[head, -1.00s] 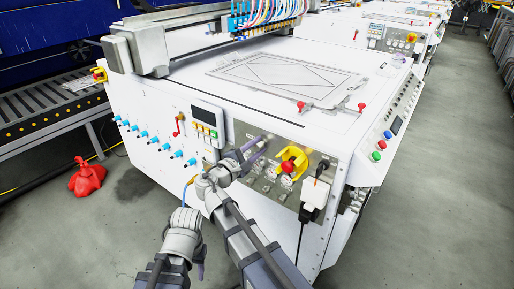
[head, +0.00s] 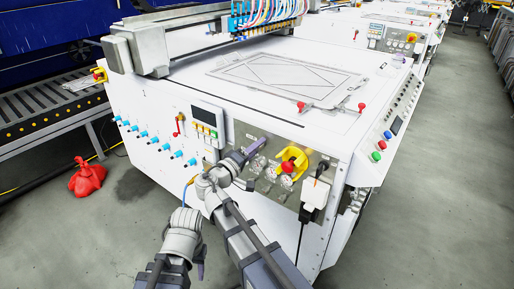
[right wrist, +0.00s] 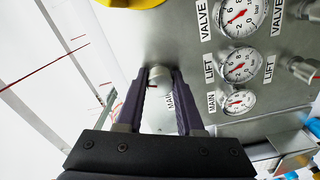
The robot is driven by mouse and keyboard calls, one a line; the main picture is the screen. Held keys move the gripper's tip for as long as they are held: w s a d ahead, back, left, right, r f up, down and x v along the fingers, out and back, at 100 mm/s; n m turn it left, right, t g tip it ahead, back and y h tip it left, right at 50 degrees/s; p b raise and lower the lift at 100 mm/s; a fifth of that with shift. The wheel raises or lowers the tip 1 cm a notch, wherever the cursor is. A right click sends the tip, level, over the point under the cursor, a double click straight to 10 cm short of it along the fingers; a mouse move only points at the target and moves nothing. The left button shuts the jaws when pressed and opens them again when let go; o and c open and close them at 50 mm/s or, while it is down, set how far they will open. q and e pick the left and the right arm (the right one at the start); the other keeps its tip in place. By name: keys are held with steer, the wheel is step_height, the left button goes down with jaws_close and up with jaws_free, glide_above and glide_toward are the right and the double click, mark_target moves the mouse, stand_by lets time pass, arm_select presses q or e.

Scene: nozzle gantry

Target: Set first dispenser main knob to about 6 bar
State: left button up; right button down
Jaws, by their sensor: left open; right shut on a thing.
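My right gripper (head: 257,146) is at the front panel in the head view. In the right wrist view its purple fingers (right wrist: 164,95) are shut on the pale main knob (right wrist: 160,108), one on each side. The knob has a small dark and red mark and part of the label MAIN below it. The main gauge (right wrist: 238,102) is the lowest of the gauges at right; its red needle shows, but I cannot read its value surely. My left gripper (head: 184,222) is low at left, clear of the panel, and its fingers are hard to make out.
The lift gauge (right wrist: 240,65) and valve gauge (right wrist: 242,14) sit beside the main one. A red and yellow switch (head: 288,166) and clear gauges or knobs (head: 268,172) are close right of my right gripper. Blue-tipped fittings (head: 154,140) line the left side.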

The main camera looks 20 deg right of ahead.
steer(key=shift+m, duration=0.8)
steer(key=c, duration=0.5)
jaws_free()
steer(key=shift+c, duration=0.2)
arm_select(q)
steer(key=shift+a, duration=0.1)
arm_select(e)
steer(key=shift+s, duration=0.1)
